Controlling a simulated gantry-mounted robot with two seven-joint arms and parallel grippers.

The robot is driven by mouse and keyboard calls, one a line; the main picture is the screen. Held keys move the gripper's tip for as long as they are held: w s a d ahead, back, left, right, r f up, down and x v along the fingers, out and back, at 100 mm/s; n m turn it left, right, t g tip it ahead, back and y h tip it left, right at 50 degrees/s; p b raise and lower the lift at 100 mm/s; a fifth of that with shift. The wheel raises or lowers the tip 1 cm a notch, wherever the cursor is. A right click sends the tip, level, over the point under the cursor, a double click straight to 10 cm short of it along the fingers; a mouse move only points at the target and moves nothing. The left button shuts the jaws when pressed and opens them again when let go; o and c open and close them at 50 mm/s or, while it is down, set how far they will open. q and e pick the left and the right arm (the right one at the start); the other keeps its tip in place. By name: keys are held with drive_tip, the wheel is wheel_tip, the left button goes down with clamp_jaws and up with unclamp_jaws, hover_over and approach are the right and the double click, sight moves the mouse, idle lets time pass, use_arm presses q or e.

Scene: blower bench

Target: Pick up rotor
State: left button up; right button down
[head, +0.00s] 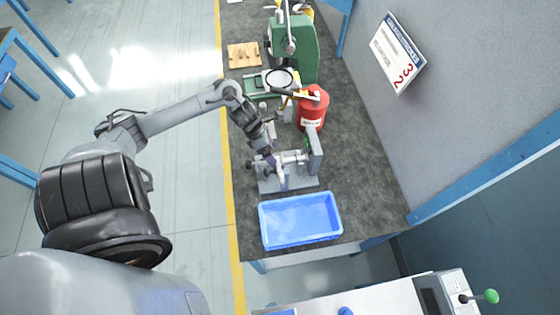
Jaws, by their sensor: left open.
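What looks like the rotor (293,158) is a small light-grey shaft-like part lying on a grey fixture (304,184) on the dark bench. The fixture has an upright plate at its right end. My left gripper (275,163) comes down from the upper left over the left part of the fixture. It is open, and its fingers are close to the left end of the rotor. At this size I cannot tell whether they touch it. The arm partly hides that end. My right gripper is not in view.
An empty blue tray (300,219) stands in front of the fixture. A red canister (312,108) stands behind it, close to my left arm. A green press (296,48) and a wooden board (244,55) are farther back. A wall sign (397,55) hangs at right.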

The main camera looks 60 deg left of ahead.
sight(276, 156)
use_arm(q)
drive_tip(key=shift+x, duration=3.05)
drive_tip(key=shift+a, duration=0.2)
clamp_jaws()
drive_tip(key=shift+r, duration=0.1)
